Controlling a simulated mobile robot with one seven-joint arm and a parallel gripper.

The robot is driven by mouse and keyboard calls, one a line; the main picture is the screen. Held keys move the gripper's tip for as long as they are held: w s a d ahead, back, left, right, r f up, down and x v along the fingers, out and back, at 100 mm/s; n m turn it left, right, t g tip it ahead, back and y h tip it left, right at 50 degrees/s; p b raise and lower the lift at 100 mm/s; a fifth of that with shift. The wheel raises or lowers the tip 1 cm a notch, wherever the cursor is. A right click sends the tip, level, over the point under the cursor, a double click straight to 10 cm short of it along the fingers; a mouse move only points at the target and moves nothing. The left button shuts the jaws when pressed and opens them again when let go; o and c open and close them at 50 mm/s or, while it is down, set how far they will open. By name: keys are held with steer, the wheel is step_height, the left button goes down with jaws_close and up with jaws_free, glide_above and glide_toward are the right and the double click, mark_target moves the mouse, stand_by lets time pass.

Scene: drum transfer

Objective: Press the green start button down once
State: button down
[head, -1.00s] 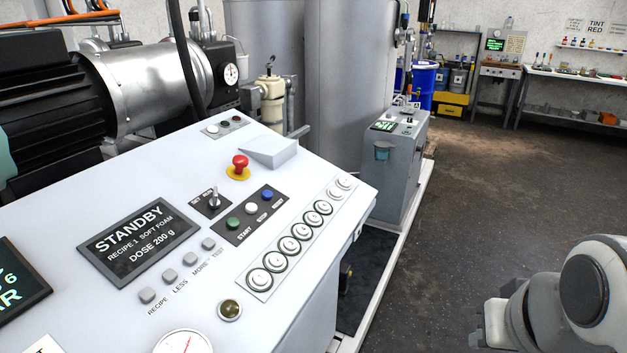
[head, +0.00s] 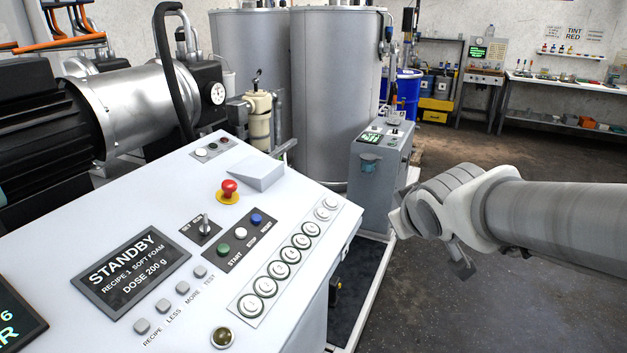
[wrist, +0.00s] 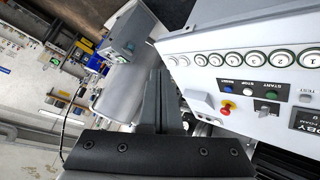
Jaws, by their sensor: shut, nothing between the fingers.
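The green start button (head: 224,248) sits on a dark plate on the sloped white panel, beside a white button (head: 240,233) and a blue button (head: 257,218). It also shows in the wrist view (wrist: 271,94), at the right. My gripper (wrist: 158,75) is shut and empty; its dark fingers show in the middle of the wrist view, left of the panel buttons. In the head view the end of my arm hangs to the right of the panel, clear of the button. Nothing covers the button there. The display (head: 132,271) reads STANDBY.
A red mushroom button (head: 229,189) and a selector switch (head: 205,226) stand up near the start button. A row of round buttons (head: 274,269) lies between it and the panel's right edge. A grey cabinet (head: 372,182) stands behind. Open floor lies to the right.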

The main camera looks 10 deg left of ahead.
steer(key=w+a+r+n+y+p, duration=0.1)
steer(key=w+a+n+y+p, duration=0.25)
steer(key=a, duration=0.65)
steer(key=n+g+y+p, duration=0.25)
steer(key=n+y, duration=0.35)
steer(key=n, duration=0.3)
glide_above(223, 249)
steer(key=s+d, duration=0.1)
steer(key=d, duration=0.4)
step_height(223, 249, down, 4)
steer(key=shift+s+f+g+b, duration=0.15)
steer(key=shift+f+g+b, duration=0.15)
steer(key=shift+g, duration=0.25)
steer(key=f+b, duration=0.2)
steer(key=a+f+b, duration=0.1)
steer(key=f+b, duration=0.2)
steer(key=w+a+f+b, duration=0.1)
steer(key=f+b, duration=0.1)
steer(key=f, duration=0.1)
steer(key=shift+a+f, duration=0.1)
steer(key=shift+a, duration=0.15)
steer(key=shift+a+f+b, duration=0.15)
steer(key=shift+f+b, duration=0.25)
steer(key=shift+b, duration=0.15)
